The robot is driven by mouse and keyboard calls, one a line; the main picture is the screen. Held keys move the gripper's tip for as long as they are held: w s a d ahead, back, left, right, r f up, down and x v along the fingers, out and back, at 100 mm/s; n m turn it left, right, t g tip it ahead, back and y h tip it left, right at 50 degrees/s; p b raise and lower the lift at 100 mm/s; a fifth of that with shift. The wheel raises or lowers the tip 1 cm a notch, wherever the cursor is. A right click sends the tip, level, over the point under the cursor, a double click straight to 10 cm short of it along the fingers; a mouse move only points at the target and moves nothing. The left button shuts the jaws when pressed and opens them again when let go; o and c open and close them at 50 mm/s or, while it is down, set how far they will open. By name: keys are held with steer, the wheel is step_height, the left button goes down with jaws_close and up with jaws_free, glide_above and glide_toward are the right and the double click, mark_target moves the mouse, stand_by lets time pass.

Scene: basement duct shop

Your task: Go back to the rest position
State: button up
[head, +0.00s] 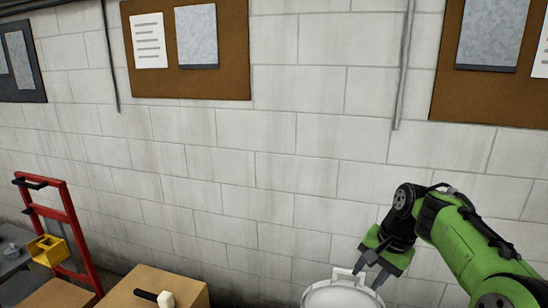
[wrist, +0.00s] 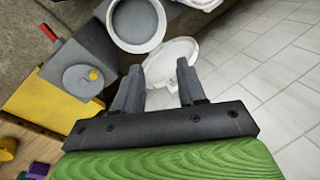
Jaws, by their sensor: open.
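My gripper (head: 368,272) is low at the right in the head view, at the end of my green arm. It points down, and its fingers are apart just above and beside a white round object (head: 342,294) with a raised bracket at its back. In the wrist view my gripper (wrist: 157,72) is open, with nothing held between the two grey fingers. Beyond the fingers is a white round piece (wrist: 178,55), partly hidden by them. A grey round bowl-like vessel (wrist: 137,24) with a pale rim lies beyond the left finger.
A block wall (head: 250,170) with corkboards (head: 190,85) stands behind.

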steer(key=s+a+r+n+t+h, duration=0.1)
steer(key=s+a+r+n+h, duration=0.15)
steer(key=s, duration=0.45)
steer(key=s+a+r+n+h, duration=0.1)
steer(key=s+a+r+n, duration=0.15)
steer(key=s, duration=0.35)
steer(key=s+f+n+t, duration=0.1)
steer(key=s+f, duration=0.1)
steer(key=s, duration=0.5)
steer(key=s+f+n+t, duration=0.1)
steer(key=s+f+n, duration=0.1)
steer(key=s, duration=0.5)
steer(key=shift+s+a+f+y, duration=0.35)
steer(key=shift+a+y, duration=0.05)
steer(key=shift+y, duration=0.05)
